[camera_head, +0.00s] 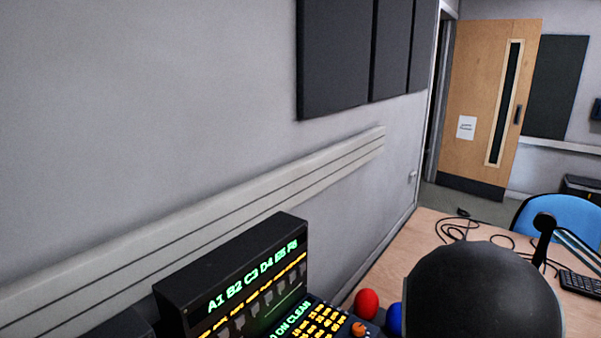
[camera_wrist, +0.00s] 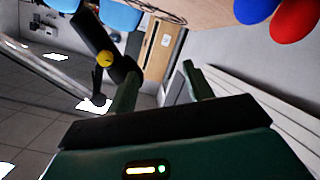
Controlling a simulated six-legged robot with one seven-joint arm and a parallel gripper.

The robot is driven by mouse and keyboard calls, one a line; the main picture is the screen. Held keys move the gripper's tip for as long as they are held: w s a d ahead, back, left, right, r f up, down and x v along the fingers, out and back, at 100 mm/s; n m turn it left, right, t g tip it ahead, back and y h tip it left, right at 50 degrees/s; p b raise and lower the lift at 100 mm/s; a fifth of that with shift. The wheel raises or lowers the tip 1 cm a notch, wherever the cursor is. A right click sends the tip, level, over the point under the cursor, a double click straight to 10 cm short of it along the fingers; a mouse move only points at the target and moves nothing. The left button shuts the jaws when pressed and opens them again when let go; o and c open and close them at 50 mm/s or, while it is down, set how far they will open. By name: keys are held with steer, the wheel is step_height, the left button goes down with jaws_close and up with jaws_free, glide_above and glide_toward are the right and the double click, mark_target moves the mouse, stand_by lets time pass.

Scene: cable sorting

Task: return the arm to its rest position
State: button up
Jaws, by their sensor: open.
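My gripper (camera_wrist: 160,75) shows in the wrist view with its two green fingers spread apart. No object is visible between them. The wrist view is strongly rotated, with the tabletop along its upper edge. In the head view I cannot make out the gripper's fingers. A large dark rounded shape there covers part of the table and hides what is behind it.
A black panel (camera_head: 232,275) with glowing labels stands by the wall. A red ball (camera_head: 366,303) and blue ball (camera_head: 394,318) are beside it. Loose cables (camera_head: 458,228), a keyboard (camera_head: 580,284), a blue chair (camera_head: 560,218) and a wooden door (camera_head: 480,100) lie beyond.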

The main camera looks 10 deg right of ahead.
steer(key=w+a+r+n+y, duration=0.1)
steer(key=a+r+y, duration=0.3)
steer(key=a, duration=0.6)
steer(key=w+a+r+y, duration=0.1)
steer(key=a+r+y, duration=0.3)
steer(key=a, duration=0.6)
steer(key=s+a+r+n+g+y, duration=0.1)
steer(key=s+a+r+g, duration=0.1)
steer(key=s+a, duration=0.3)
steer(key=s+a+r+n+g+y, duration=0.1)
steer(key=s+a+r+g+y, duration=0.1)
steer(key=s+a, duration=0.4)
steer(key=s+r, duration=0.1)
steer(key=s, duration=0.3)
steer(key=shift+a+r, duration=0.15)
steer(key=shift+r, duration=0.25)
steer(key=c, duration=0.3)
steer(key=shift+d, duration=0.2)
